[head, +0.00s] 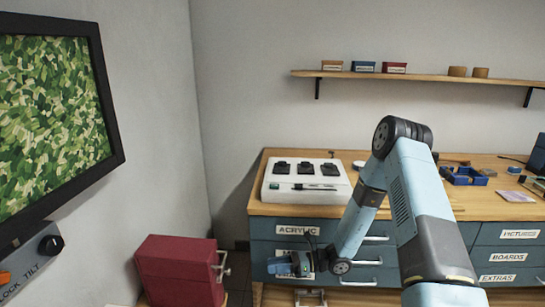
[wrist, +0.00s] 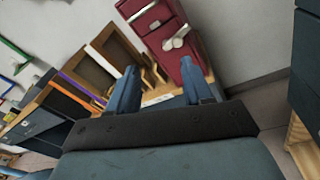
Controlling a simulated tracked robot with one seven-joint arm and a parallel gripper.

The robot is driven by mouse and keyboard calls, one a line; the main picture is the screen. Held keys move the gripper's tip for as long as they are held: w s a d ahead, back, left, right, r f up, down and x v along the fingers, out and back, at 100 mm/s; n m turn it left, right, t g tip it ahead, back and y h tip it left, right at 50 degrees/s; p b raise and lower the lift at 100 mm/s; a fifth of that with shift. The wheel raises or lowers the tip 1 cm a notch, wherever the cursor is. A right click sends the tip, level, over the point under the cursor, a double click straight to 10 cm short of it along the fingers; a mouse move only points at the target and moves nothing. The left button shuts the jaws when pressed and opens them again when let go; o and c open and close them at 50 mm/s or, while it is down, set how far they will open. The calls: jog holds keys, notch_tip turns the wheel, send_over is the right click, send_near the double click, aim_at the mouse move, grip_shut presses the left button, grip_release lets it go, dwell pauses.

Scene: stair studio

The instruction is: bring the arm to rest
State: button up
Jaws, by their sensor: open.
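My light-blue arm reaches forward from the lower right of the head view and bends down at a dark elbow. My gripper (head: 274,266) hangs in front of the blue drawers, pointing left, and partly hides their labels. In the wrist view its two blue fingers stand apart with nothing between them, so my gripper (wrist: 158,78) is open and empty. Beyond the fingers are a red cabinet (wrist: 165,30) and brown wooden panels (wrist: 118,50). I cannot tell whether the gripper touches anything.
A wooden-topped drawer bench (head: 400,207) bears a white case (head: 306,190) with dark items. A red box (head: 180,270) stands low at left, near the gripper. A framed green picture (head: 50,110) hangs at left. A shelf (head: 430,79) with small boxes is high above.

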jog(key=s+d+r+n+g+h, duration=0.1)
jog(key=s+d+r+n+h, duration=0.2)
jog(key=r+n, duration=0.35)
jog(key=s+d+r+n+h, duration=0.2)
jog(key=s+r+n+h, duration=0.1)
jog(key=r, duration=0.6)
jog(key=s+d+r+n+g+h, duration=0.1)
jog(key=s+d+r+n+h, duration=0.25)
jog(key=r, duration=0.45)
jog(key=s+d+r+n+t+h, duration=0.7)
jog(key=s+d+r, duration=0.6)
jog(key=r, duration=0.5)
jog(key=shift+s+d+n+t+h, duration=0.35)
jog(key=shift+s+n+t, duration=0.55)
jog(key=shift+s, duration=0.5)
jog(key=shift+c, duration=0.2)
